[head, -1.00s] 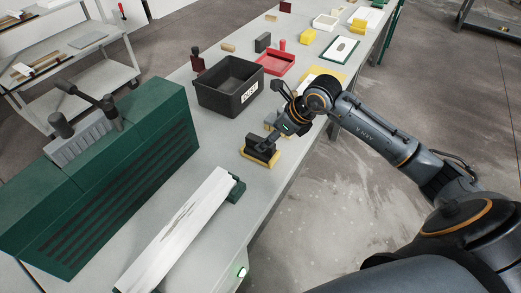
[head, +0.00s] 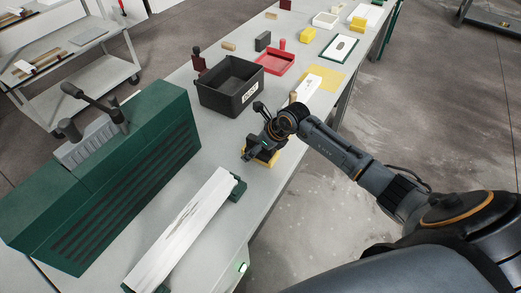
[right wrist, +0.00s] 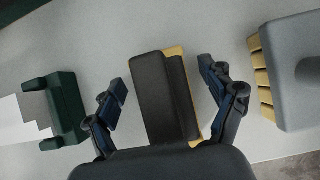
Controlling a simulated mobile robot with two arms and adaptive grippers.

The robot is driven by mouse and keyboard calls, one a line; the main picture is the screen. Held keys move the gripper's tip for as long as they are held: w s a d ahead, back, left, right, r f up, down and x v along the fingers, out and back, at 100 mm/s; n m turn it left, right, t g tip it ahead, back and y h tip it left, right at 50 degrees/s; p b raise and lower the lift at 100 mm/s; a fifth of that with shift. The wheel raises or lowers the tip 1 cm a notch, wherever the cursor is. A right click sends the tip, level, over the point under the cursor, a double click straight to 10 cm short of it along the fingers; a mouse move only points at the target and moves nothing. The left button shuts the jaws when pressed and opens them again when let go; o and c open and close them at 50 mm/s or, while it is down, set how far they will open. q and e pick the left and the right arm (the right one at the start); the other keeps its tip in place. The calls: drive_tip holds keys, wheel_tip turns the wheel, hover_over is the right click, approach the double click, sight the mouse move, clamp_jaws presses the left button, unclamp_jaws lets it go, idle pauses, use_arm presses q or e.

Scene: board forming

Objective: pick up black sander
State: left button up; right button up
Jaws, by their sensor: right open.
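The black sander (right wrist: 165,97) has a dark body on a yellow base and lies on the grey bench. In the head view its yellow base (head: 270,160) shows, while my right gripper (head: 256,149) hides most of the body. In the right wrist view my right gripper (right wrist: 164,88) is open, with one finger on each side of the sander. A gap shows between each finger and the sander; the height above it is hard to tell. My left gripper is not in view.
A grey brush-like tool (right wrist: 293,75) with yellow bristles lies close to the right finger. A green clamp (right wrist: 63,110) holds a white board (head: 185,228). A black dust bin (head: 232,88) stands behind, and a green machine (head: 110,180) is at left.

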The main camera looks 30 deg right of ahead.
drive_tip(key=c, duration=1.4)
drive_tip(key=shift+r, duration=0.15)
drive_tip(key=shift+w+d+r+b, duration=0.1)
drive_tip(key=shift+r+b, duration=0.45)
drive_tip(key=shift+b, duration=0.05)
drive_tip(key=shift+r+b, duration=0.55)
drive_tip(key=shift+r, duration=0.2)
drive_tip(key=v, duration=0.2)
drive_tip(key=s+b+v, duration=0.1)
drive_tip(key=v, duration=0.2)
drive_tip(key=b+v, duration=0.1)
drive_tip(key=v, duration=0.2)
drive_tip(key=shift+s+a+f, duration=0.2)
drive_tip(key=shift+s+a, duration=0.1)
drive_tip(key=shift+a, duration=0.05)
drive_tip(key=s+d+r+b, duration=0.2)
drive_tip(key=s+r+b, duration=0.1)
drive_tip(key=s, duration=0.5)
drive_tip(key=shift+s+r, duration=0.2)
drive_tip(key=shift+r, duration=0.25)
drive_tip(key=shift+d, duration=0.1)
